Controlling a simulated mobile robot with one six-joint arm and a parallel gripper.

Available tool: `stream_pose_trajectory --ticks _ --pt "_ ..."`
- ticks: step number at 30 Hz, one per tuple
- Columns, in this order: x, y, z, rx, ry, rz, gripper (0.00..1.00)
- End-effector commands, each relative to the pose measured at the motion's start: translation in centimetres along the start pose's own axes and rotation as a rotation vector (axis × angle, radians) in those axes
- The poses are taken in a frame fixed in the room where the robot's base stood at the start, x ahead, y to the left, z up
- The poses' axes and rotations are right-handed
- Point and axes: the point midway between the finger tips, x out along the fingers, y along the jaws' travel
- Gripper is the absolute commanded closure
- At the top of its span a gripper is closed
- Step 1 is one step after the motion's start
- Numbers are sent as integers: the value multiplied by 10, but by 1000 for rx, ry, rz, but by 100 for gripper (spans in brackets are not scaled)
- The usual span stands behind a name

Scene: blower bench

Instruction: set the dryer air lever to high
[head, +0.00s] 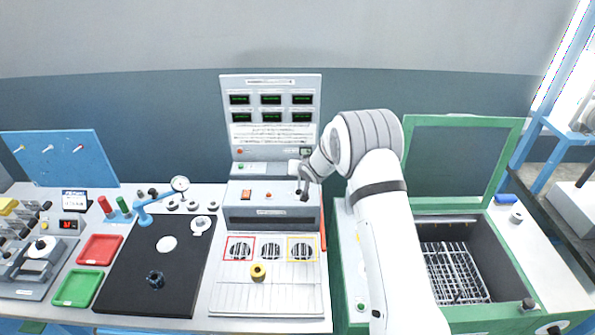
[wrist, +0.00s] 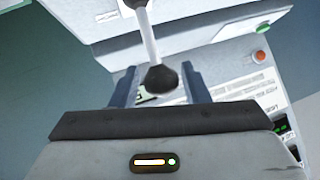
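In the wrist view a lever with a pale rod and a black ball knob (wrist: 160,78) stands between the two dark fingers of my gripper (wrist: 160,82). Space shows on both sides of the knob, so the fingers are open around it and not clamped. In the head view my gripper (head: 303,188) is over the right part of the grey console box (head: 240,212), below the display panel (head: 271,138). Small dark parts there are too small to tell lever from fingers. The lever's markings and setting cannot be read.
The console top also carries an orange switch (head: 247,195). At right stands an open green-framed bin (head: 463,230) with a wire basket. A black mat (head: 140,290) lies at left.

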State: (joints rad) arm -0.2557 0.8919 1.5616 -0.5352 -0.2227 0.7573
Motion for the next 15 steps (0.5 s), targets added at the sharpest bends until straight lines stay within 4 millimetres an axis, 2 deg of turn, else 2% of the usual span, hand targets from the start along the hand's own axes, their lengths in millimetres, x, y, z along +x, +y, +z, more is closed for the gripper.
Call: stream_pose_trajectory --ticks 3,11,15 --pt "0 -1 1 -1 -1 -1 50" --pt "-1 -2 1 -2 -2 -2 50" --pt "-11 -1 1 -2 0 -1 50"
